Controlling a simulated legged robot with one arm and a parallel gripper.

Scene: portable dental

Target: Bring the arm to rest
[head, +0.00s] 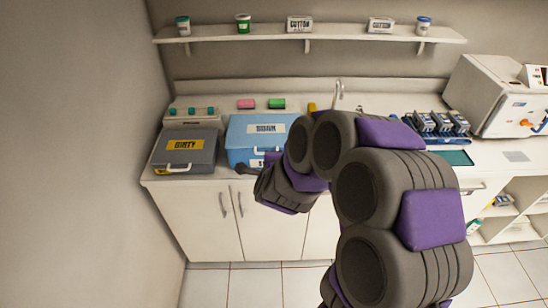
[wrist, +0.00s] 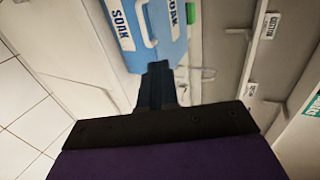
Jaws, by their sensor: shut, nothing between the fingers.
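My arm rises in the head view and bends left over the counter, with grey links and purple pads. My gripper (head: 244,169) is at its left end, in front of the blue SOAK box (head: 239,150). In the wrist view my gripper (wrist: 157,68) shows as a dark pair of fingers held together, shut and empty. The blue SOAK box (wrist: 170,50) lies just beyond the fingertips there. I cannot tell whether the fingertips touch it.
The grey DIRTY box (head: 185,158) stands left on the white counter (head: 160,183). Blue racks (head: 442,123) and a white machine (head: 497,97) stand right. A shelf (head: 340,34) with small containers runs above. Tiled floor (head: 205,290) is clear in front of the cabinets.

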